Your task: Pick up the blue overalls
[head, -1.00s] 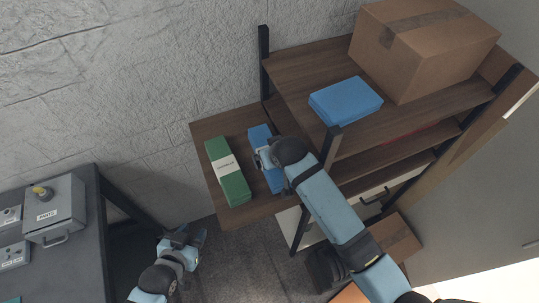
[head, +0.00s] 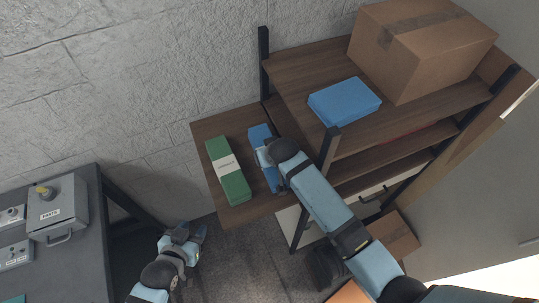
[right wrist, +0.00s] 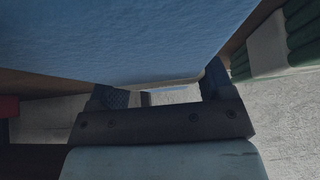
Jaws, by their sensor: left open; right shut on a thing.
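The blue overalls (head: 262,145) lie folded in a flat stack on the lower wooden shelf, beside a green folded stack. My right gripper (head: 268,155) is at their right side, and my wrist covers part of them. In the right wrist view the blue cloth (right wrist: 120,40) fills the top, close above the fingers. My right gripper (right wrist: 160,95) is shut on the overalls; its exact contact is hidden. My left gripper (head: 187,234) is open and empty, low between the grey bench and the shelf.
The green stack (head: 229,172) with a white band lies just left of the overalls. Another blue stack (head: 344,101) and a cardboard box (head: 415,55) are on the upper shelf. A dark shelf post (head: 328,150) stands close to my right arm. A grey bench (head: 85,235) is at left.

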